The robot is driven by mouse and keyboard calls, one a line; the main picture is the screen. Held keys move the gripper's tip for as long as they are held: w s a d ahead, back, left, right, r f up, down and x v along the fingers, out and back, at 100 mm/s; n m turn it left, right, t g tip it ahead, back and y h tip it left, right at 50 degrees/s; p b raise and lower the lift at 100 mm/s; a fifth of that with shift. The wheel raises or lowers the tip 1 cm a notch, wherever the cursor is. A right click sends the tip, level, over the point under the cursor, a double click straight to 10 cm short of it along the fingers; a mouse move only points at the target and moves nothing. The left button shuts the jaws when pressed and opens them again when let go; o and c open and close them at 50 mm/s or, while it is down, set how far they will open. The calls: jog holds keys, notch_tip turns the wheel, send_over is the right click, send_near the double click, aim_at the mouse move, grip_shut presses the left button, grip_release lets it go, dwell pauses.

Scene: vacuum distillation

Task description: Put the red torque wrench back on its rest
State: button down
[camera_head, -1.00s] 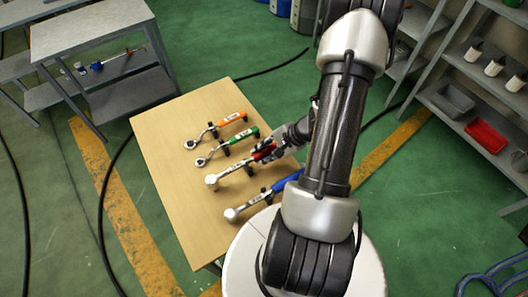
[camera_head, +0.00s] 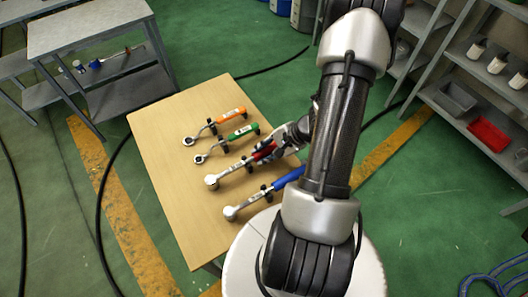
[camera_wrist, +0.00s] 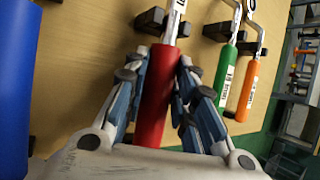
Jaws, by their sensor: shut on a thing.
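The red torque wrench (camera_head: 228,171) lies on the wooden table between the green and blue wrenches, its silver head toward the left. Its red handle (camera_wrist: 156,95) fills the space between my fingers in the wrist view. My gripper (camera_head: 276,147) is shut on that handle; in the wrist view my gripper (camera_wrist: 160,85) has a finger on each side of it. A black rest block (camera_wrist: 150,22) shows by the wrench's shaft, close to it. Whether the wrench is seated in its rest or just above it I cannot tell.
A green wrench (camera_head: 234,136) and an orange wrench (camera_head: 225,118) lie on one side, a blue wrench (camera_head: 267,189) on the other. The left part of the wooden table (camera_head: 175,165) is bare. Grey shelves (camera_head: 465,110) stand at the right.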

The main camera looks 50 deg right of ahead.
jog(key=shift+f, duration=0.1)
jog(key=c, duration=1.2)
grip_release()
jog(key=shift+c, duration=0.2)
jog(key=v, duration=1.2)
jog(key=shift+w, duration=0.1)
